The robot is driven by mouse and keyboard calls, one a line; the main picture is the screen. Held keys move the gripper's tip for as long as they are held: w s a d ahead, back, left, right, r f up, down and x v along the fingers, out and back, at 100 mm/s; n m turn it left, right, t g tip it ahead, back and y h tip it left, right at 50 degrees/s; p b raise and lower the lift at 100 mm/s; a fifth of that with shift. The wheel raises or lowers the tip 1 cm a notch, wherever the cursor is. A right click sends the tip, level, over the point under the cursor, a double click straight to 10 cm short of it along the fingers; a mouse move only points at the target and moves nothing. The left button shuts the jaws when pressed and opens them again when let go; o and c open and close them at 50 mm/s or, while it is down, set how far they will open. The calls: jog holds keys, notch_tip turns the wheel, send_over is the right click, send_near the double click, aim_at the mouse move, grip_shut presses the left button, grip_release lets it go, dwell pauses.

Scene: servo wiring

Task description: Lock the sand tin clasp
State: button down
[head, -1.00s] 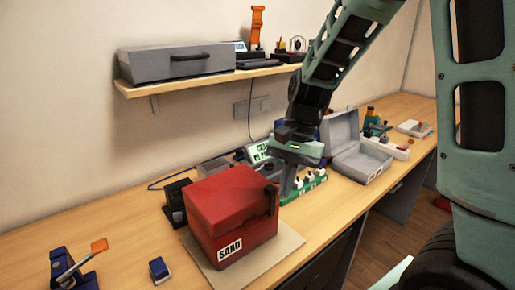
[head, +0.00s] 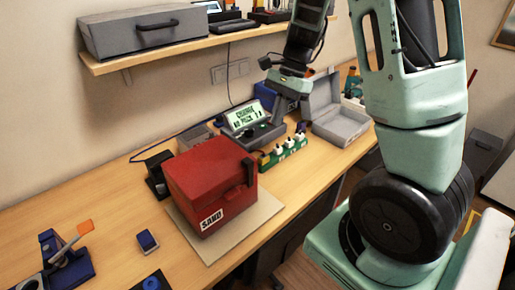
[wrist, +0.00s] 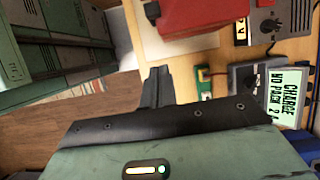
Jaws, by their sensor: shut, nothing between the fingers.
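The sand tin (head: 210,178) is a red box with a white SAND label on a pale mat (head: 262,214). Its lid looks down. The dark clasp (head: 249,172) is on the tin's right side, near the top edge; I cannot tell whether it is locked. In the wrist view the tin (wrist: 205,14) shows at the top, with a dark piece, likely the clasp (wrist: 152,11), at its left edge. My gripper (head: 279,118) is shut and empty, behind and to the right of the tin and apart from it. Its closed fingers (wrist: 158,78) show in the wrist view.
A charger with a lit screen (head: 246,117) stands behind the tin, and a green strip with white knobs (head: 284,150) lies to its right. An open grey case (head: 340,122) is farther right. A blue block (head: 147,240) lies front left. A shelf (head: 190,45) hangs above.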

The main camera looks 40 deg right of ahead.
aim_at(248, 160)
jog(key=a+f+p, duration=0.3)
jog(key=a+f, duration=0.4)
jog(key=shift+s+f, duration=0.2)
jog(key=shift+f, duration=0.2)
jog(key=shift+a, duration=0.1)
jog(key=a, duration=0.2)
jog(key=shift+a, duration=0.4)
